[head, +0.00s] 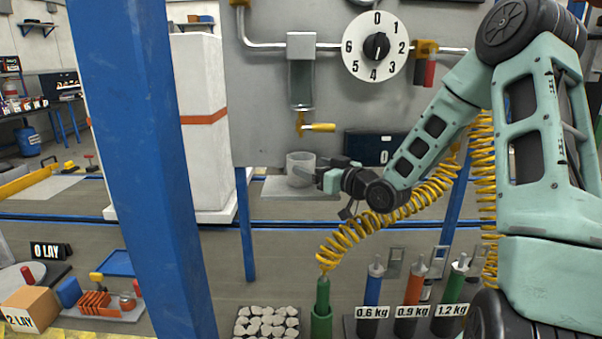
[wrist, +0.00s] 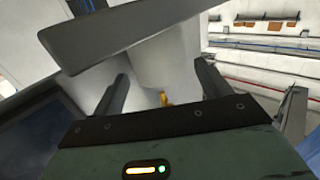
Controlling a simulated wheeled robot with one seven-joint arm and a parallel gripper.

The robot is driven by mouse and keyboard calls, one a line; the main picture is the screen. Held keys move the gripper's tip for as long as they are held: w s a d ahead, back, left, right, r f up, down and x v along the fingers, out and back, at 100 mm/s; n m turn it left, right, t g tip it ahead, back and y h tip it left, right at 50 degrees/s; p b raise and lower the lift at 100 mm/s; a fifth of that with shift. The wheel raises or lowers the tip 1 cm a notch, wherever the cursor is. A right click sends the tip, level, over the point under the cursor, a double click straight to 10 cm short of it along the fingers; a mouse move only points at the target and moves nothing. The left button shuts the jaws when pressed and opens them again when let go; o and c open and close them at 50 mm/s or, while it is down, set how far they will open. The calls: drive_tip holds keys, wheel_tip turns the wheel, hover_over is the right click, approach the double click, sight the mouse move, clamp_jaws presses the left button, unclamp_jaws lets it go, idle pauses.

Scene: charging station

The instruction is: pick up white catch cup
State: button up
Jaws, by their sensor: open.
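The white catch cup (head: 297,161) stands upright on a pale plate (head: 262,187) under the dispenser's yellow spout in the head view. My gripper (head: 316,174) is at the cup's right side, low, with its fingers close to the cup. In the wrist view my gripper (wrist: 164,86) is open, its two dark fingers spread apart. A pale, rounded surface (wrist: 185,62) fills the space between and beyond the fingers and looks like the cup. I cannot tell whether either finger touches it.
A yellow valve handle (head: 319,127) hangs just above the cup, below a clear tube (head: 302,84). A dark display box (head: 376,147) is behind my wrist. A blue post (head: 142,150) stands at left. Labelled bottles (head: 414,285) and a tray of white stones (head: 267,322) are in front.

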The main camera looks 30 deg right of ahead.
sight(311, 166)
drive_tip(key=shift+w+a+f, duration=0.1)
drive_tip(key=shift+w+a, duration=0.05)
drive_tip(key=shift+w, duration=0.8)
drive_tip(key=shift+w+a+f, duration=0.1)
drive_tip(key=shift+w+a, duration=0.05)
drive_tip(key=shift+w, duration=0.75)
drive_tip(key=c, duration=0.7)
drive_tip(key=shift+r, duration=0.15)
